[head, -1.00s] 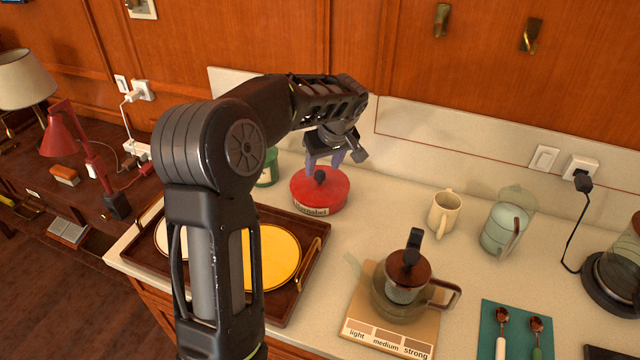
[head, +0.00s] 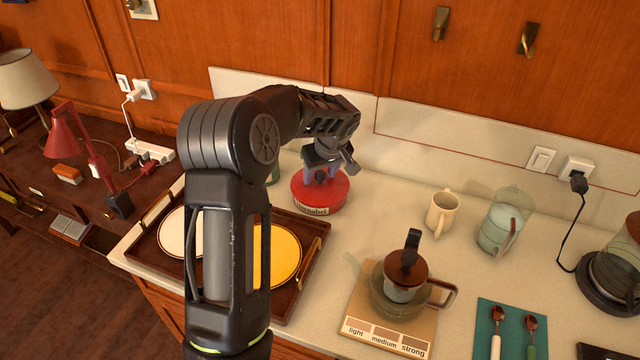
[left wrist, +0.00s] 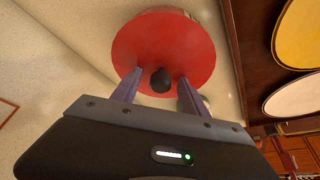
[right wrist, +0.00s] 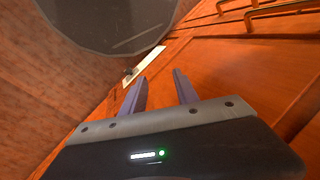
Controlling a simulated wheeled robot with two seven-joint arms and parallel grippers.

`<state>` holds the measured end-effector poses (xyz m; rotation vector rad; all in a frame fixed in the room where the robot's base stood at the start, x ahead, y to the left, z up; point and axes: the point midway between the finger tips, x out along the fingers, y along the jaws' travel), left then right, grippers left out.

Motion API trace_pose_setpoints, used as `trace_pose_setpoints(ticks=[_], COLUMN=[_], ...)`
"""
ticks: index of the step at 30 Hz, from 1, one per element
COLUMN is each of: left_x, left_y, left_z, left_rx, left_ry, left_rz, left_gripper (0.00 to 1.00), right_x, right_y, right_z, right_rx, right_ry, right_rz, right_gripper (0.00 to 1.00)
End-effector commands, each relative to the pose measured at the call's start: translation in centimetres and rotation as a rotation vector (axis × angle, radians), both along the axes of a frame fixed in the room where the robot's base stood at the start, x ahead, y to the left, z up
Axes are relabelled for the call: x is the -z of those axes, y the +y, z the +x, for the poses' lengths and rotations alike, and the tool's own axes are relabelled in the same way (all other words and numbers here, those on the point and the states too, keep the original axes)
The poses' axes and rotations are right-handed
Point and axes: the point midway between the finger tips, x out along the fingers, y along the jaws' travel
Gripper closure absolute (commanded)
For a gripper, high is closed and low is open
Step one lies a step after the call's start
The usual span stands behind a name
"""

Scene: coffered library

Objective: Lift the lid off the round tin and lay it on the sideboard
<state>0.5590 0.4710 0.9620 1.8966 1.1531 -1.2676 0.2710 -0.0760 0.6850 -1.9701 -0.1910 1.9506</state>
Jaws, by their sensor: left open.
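The round red tin (head: 318,208) with its red lid (head: 337,190) on top stands on the pale sideboard (head: 370,220), near the back wall. My left gripper (head: 321,176) is above the lid, pointing down, fingers apart. In the left wrist view the red lid (left wrist: 163,35) has a black knob (left wrist: 161,80), which lies between the open fingertips (left wrist: 157,82) with a gap on each side. My right gripper (right wrist: 160,88) shows only in the right wrist view, open and empty, facing wood panelling.
A dark tray (head: 293,290) with plates is left of the tin. The sideboard between tin and mug is clear.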

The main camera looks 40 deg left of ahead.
Motion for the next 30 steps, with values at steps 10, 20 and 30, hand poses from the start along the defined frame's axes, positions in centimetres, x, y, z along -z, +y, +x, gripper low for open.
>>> trace_pose_setpoints(ticks=[10, 20, 30], left_x=[-0.02, -0.02, -0.04], left_y=[0.01, -0.01, 0.0], left_z=[-0.01, 0.0, 0.01], left_rx=[0.0, 0.0, 0.0], left_ry=[0.0, 0.0, 0.0], left_rz=[0.0, 0.0, 0.0], left_gripper=[0.63, 0.9, 1.0], right_x=[-0.01, -0.02, -0.02], right_y=[0.0, 0.0, 0.0], right_z=[0.01, 0.02, 0.02], right_rx=[0.0, 0.0, 0.0], right_ry=[0.0, 0.0, 0.0], right_rz=[0.0, 0.0, 0.0], right_gripper=[0.64, 0.64, 0.64])
